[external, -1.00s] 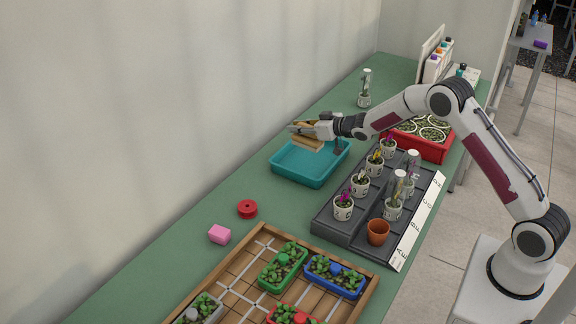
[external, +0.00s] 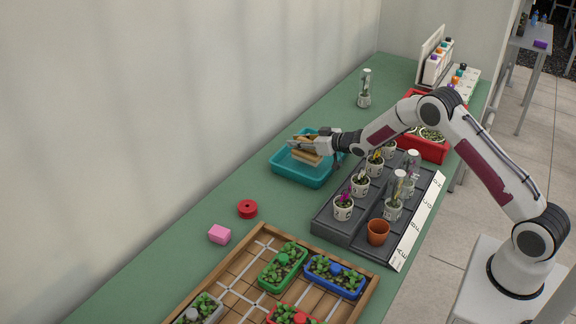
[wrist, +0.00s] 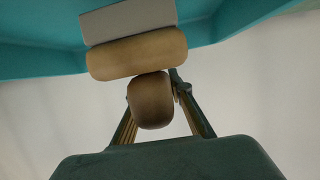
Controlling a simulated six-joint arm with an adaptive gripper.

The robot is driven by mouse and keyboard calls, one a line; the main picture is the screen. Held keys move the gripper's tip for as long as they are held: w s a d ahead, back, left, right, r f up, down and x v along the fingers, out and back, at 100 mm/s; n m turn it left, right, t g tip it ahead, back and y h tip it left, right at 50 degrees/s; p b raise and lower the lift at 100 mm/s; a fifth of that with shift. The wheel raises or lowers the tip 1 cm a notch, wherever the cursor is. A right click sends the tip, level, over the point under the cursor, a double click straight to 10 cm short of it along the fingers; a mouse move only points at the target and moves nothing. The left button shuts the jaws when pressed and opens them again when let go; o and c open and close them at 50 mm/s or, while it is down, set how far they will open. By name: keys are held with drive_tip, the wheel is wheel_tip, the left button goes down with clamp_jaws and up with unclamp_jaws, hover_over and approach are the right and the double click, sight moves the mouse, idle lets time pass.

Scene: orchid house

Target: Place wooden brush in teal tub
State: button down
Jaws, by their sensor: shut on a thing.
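The wooden brush (external: 307,155) is tan with a pale block under it, and sits between the fingers of my gripper (external: 300,143). In the wrist view, the shut fingers (wrist: 153,100) are around its rounded brown part, with the tan body (wrist: 137,52) beyond. The teal tub (external: 318,184) is a shallow rectangular tray on the green bench. The brush is over the tub's opening and low, near rim height; I cannot tell whether it touches the floor. Teal wall also shows behind the brush in the wrist view (wrist: 40,35). My gripper hides part of the tub's far right side.
A dark stepped rack (external: 335,222) with potted plants stands right of the tub. A red tray (external: 432,150) is behind it. A red spool (external: 247,209) and a pink block (external: 219,234) lie in front. A lidded jar (external: 365,90) stands at the back.

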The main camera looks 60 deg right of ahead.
sight(304, 139)
drive_tip(key=shift+f, duration=1.4)
drive_tip(key=shift+f, duration=0.1)
drive_tip(key=c, duration=1.8)
unclamp_jaws()
drive_tip(key=shift+s, duration=0.1)
drive_tip(key=shift+v, duration=1.4)
drive_tip(key=shift+r, duration=3.65)
